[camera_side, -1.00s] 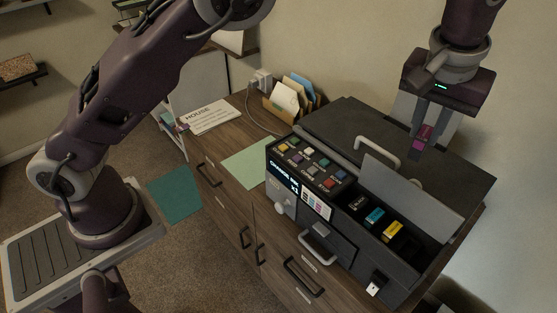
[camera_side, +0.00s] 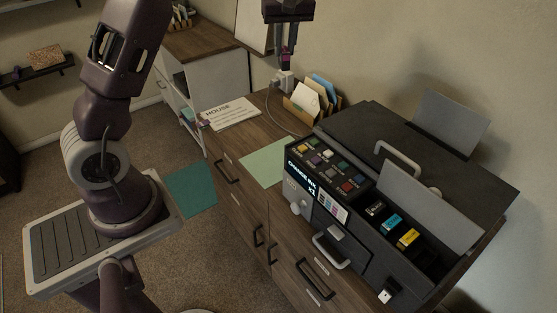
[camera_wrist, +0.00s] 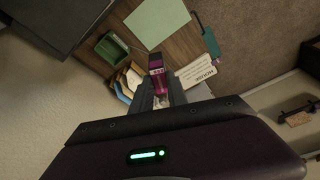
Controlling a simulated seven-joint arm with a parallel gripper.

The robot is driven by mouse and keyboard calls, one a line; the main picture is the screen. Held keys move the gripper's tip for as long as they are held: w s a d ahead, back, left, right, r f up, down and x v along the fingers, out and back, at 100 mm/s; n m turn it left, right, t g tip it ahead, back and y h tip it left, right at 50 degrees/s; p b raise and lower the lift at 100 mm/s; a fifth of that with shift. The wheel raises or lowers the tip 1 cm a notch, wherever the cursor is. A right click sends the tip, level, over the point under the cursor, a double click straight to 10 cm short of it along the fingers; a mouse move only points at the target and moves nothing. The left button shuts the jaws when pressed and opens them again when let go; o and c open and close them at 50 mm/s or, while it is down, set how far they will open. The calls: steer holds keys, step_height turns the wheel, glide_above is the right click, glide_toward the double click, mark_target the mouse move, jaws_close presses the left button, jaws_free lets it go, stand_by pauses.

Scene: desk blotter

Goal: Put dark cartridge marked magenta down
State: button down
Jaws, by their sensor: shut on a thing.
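My gripper (camera_side: 288,54) is high above the back of the wooden cabinet top, shut on the dark cartridge with a magenta part (camera_wrist: 157,66). The cartridge also shows small between the fingers in the side view (camera_side: 287,60). It hangs in the air, clear of the surface. A pale green sheet, likely the blotter (camera_side: 263,165), lies bare on the cabinet top left of the printer. It also shows at the top of the wrist view (camera_wrist: 157,22), beyond the cartridge.
The open printer (camera_side: 345,145) holds black, cyan and yellow cartridges (camera_side: 392,222). A teal mat (camera_side: 191,191) lies left of the cabinet.

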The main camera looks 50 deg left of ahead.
steer(key=f, duration=1.1)
steer(key=a+f, duration=0.1)
steer(key=f, duration=2.2)
steer(key=shift+s+a+f, duration=0.15)
steer(key=shift+s+a, duration=0.05)
steer(key=shift+s, duration=0.15)
steer(key=shift+f, duration=0.15)
steer(key=c, duration=1.3)
jaws_free()
